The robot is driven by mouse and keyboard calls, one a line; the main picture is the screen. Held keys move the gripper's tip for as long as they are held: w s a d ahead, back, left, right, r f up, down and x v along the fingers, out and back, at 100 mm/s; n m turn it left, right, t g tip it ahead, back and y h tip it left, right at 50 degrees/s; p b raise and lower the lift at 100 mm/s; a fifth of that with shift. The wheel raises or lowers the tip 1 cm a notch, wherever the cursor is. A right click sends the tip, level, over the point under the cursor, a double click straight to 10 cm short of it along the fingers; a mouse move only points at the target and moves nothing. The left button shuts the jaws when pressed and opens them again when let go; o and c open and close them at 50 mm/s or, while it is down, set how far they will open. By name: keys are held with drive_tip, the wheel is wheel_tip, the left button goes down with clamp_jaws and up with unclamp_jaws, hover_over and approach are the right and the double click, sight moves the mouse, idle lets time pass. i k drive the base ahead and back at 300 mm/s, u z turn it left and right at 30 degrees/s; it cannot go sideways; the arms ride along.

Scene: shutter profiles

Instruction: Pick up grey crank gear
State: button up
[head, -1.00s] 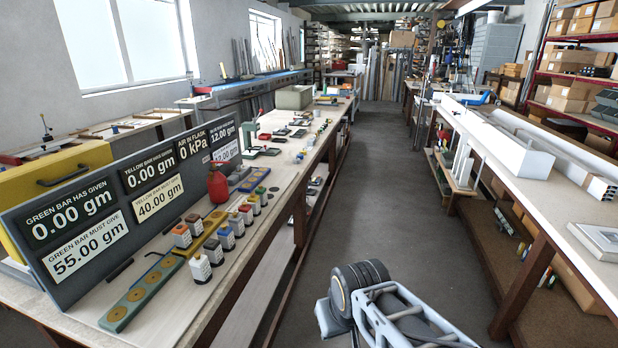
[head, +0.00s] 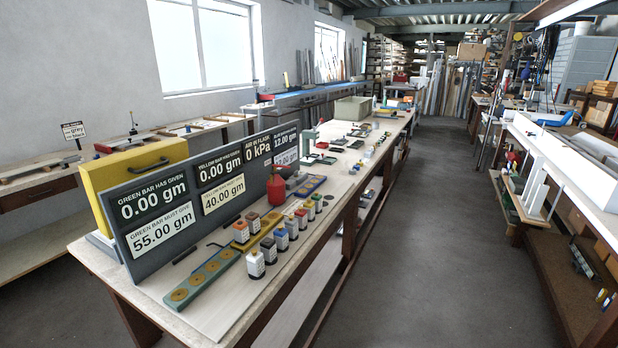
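I cannot pick out a grey crank gear for certain. Several small dark and grey parts (head: 357,132) lie on the far half of the long workbench (head: 215,318), too small to tell apart. My gripper is not in view.
A grey board with weight readings (head: 150,236) stands along the bench, with a green bar (head: 203,278), bottles (head: 256,264) and a red flask (head: 276,186) before it. A yellow case (head: 130,180) stands behind. A grey/black sign (head: 73,131) is far left. The aisle floor (head: 420,250) is clear.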

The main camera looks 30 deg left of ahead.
sight(292, 182)
drive_tip(key=z, duration=0.1)
drive_tip(key=i, duration=1.95)
drive_tip(key=u, duration=0.5)
drive_tip(key=i, duration=1.1)
drive_tip(key=u, duration=1.7)
drive_tip(key=i, duration=0.85)
drive_tip(key=u, duration=0.9)
